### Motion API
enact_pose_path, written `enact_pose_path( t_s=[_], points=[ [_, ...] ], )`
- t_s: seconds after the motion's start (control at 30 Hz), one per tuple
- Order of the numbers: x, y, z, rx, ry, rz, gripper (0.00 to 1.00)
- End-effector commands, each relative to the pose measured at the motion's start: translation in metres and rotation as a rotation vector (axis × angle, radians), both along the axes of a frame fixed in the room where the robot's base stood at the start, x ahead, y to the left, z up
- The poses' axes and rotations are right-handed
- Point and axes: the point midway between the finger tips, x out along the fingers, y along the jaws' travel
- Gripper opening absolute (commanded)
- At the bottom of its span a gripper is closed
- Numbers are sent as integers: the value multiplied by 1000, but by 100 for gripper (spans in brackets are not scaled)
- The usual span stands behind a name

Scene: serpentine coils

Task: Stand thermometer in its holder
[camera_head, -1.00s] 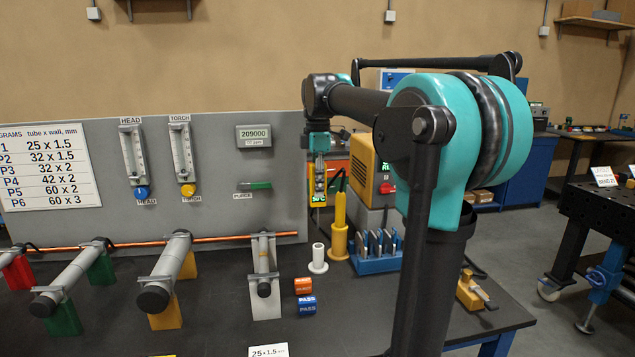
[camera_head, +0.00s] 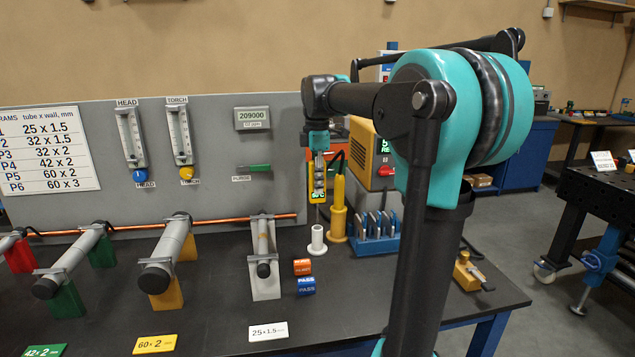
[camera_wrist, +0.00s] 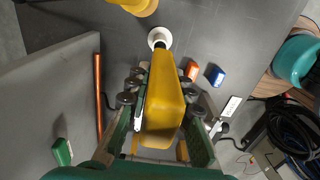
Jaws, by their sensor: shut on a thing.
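The thermometer (camera_head: 317,196) has a yellow body with a green display and a thin dark probe pointing down. My gripper (camera_head: 318,172) is shut on its body and holds it upright above the bench. The holder (camera_head: 317,241) is a white upright tube on a round foot, directly below the probe. The probe tip is at or just above its mouth; I cannot tell whether it is inside. In the wrist view the yellow thermometer body (camera_wrist: 163,95) lies between my gripper's fingers (camera_wrist: 163,88), and its far end lines up with the white holder (camera_wrist: 159,37), partly hiding it.
A yellow bottle-shaped thing (camera_head: 338,210) stands close right of the holder, with a blue rack (camera_head: 375,246) beyond. Orange and blue blocks (camera_head: 304,277) sit in front. A tube on a grey stand (camera_head: 264,285) is to the left, and the grey panel (camera_head: 220,180) is behind.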

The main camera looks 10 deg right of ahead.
Motion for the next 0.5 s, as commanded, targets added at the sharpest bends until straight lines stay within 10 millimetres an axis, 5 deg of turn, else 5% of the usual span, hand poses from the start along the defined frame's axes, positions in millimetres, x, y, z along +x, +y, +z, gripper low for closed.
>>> enact_pose_path(
  t_s=[0.5],
  points=[
    [0, 0, -3, 0, 0, 0, 0]
  ],
)
